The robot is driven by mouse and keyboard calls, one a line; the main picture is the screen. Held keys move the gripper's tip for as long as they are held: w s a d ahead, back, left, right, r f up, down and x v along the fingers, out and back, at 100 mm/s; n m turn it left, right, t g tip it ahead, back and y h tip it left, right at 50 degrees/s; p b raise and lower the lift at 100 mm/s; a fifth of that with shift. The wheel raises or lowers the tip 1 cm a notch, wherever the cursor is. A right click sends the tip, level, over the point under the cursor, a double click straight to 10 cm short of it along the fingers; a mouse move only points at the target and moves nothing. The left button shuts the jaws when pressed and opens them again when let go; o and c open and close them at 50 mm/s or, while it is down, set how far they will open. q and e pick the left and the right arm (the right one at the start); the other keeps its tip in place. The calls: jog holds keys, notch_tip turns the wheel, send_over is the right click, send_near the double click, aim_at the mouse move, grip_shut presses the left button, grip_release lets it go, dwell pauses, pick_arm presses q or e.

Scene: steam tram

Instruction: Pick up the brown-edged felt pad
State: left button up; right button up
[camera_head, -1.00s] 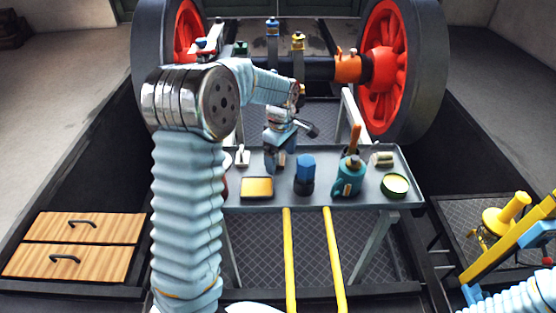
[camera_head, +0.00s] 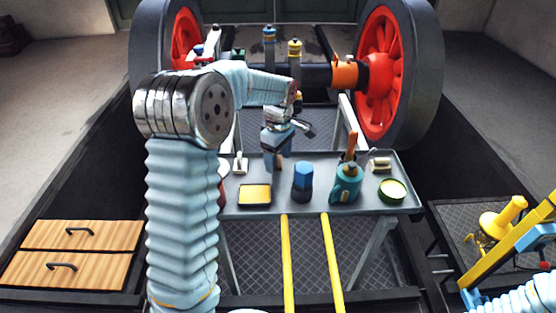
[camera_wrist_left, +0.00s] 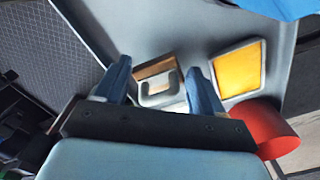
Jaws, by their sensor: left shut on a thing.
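My left gripper (camera_head: 276,163) is above the grey tray table (camera_head: 330,205), left of its middle, with its fingers pointing down. In the left wrist view its two blue fingers stand on either side of the brown-edged felt pad (camera_wrist_left: 150,73), which has a pale grey, handle-like part. The gripper is shut on this pad. In the head view only a small brown bit of it shows at the fingertips. My right gripper is out of view; only part of that arm shows at the lower right.
On the table are a yellow pad (camera_head: 255,195), a blue-and-black bottle (camera_head: 302,180), a teal can (camera_head: 346,184), a green-rimmed tin (camera_head: 392,190) and a small cream block (camera_head: 380,164). A red cylinder (camera_wrist_left: 273,125) is close by in the wrist view. Large red wheels stand behind.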

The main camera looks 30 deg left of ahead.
pick_arm(q)
jog(key=s+d+r+p, duration=0.1)
jog(key=s+d+r, duration=0.7)
jog(key=s+r, duration=0.3)
jog(key=shift+s, duration=0.15)
jog(key=shift+d, duration=0.1)
